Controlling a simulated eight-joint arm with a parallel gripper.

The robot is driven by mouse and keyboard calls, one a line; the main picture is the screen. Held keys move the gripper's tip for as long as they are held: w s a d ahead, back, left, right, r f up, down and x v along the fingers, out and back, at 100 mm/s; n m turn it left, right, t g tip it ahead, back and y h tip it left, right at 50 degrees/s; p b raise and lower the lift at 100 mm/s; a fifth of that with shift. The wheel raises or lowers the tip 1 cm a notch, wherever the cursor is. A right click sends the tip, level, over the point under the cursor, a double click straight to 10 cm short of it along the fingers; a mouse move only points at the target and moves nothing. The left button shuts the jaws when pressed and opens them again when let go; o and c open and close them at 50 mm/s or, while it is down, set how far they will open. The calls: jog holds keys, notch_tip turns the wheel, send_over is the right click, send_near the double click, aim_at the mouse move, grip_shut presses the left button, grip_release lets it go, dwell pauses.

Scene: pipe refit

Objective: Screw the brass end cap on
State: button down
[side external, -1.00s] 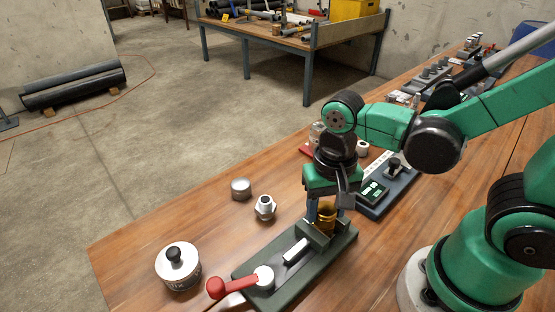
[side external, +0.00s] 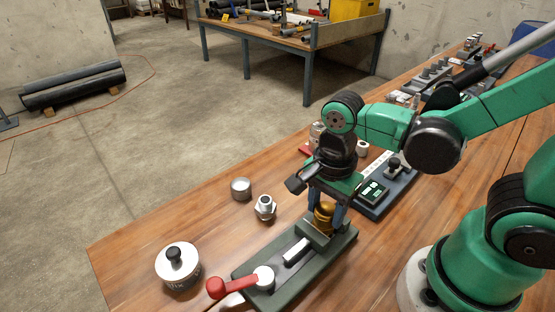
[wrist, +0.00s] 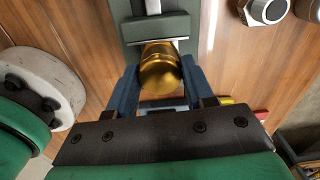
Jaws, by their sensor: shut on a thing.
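My gripper (side external: 327,214) points down and is shut on the cap. In the wrist view the golden cap (wrist: 160,70) lies between the two blue fingers of my gripper (wrist: 160,84), against the grey vise jaw. The dark green vise (side external: 262,262) has a red-handled lever (side external: 232,286) at its near left end. What lies under the cap is hidden, so I cannot tell how far it is threaded.
A silver hex fitting (side external: 265,207) and a grey round cap (side external: 241,188) stand left of the vise. A lidded tin (side external: 178,265) is at the front left. A device with a green display (side external: 374,191) stands close to the right. Clear wood lies at the left.

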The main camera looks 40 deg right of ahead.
jog(key=shift+m, duration=0.4)
jog(key=m, duration=0.6)
jog(key=shift+d, duration=0.1)
jog(key=shift+m, duration=0.3)
jog(key=m, duration=0.5)
jog(key=c, duration=0.5)
grip_release()
jog(key=shift+c, duration=0.2)
